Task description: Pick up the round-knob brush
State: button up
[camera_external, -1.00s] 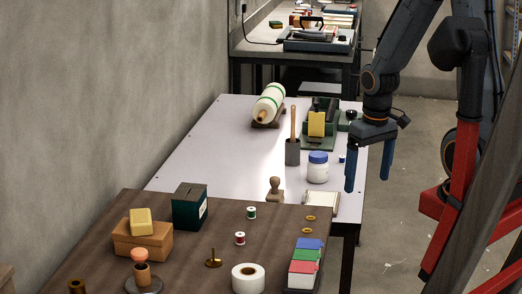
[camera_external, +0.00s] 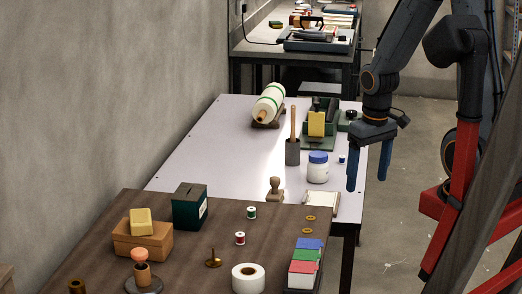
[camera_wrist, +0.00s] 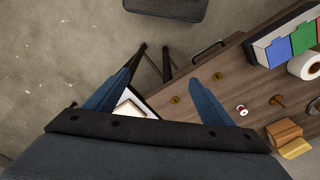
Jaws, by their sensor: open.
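My gripper (camera_external: 369,172) hangs open and empty at the right edge of the pale table, with its two blue fingers pointing down. Its fingers also show in the wrist view (camera_wrist: 163,80), spread wide with nothing between them. A small wooden piece with a round knob (camera_external: 275,186) stands upright at the near edge of the pale table, left of my gripper and apart from it. A peach round-topped piece (camera_external: 141,268) stands on a dark disc on the brown table. I cannot tell for sure which of these is the round-knob brush.
On the pale table (camera_external: 200,160) are a white jar (camera_external: 317,170), a long-handled tool (camera_external: 293,150) and a roll (camera_external: 269,102). The brown table (camera_external: 180,235) holds a green box (camera_external: 190,206), a tape roll (camera_external: 248,278) and coloured cards (camera_external: 306,263).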

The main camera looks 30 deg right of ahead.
jog(key=m+t+y+b, duration=0.2)
jog(key=m+y+b, duration=0.1)
jog(key=m, duration=2.5)
send_near(277, 193)
notch_tip(277, 193, down, 2)
jog(key=w, duration=0.1)
jog(key=shift+n, duration=0.3)
jog(key=shift+p+x, duration=1.25)
jog(key=shift+x, duration=2.55)
jog(key=shift+w+a+r, duration=0.1)
jog(key=shift+c, duration=0.3)
jog(key=c, duration=1.1)
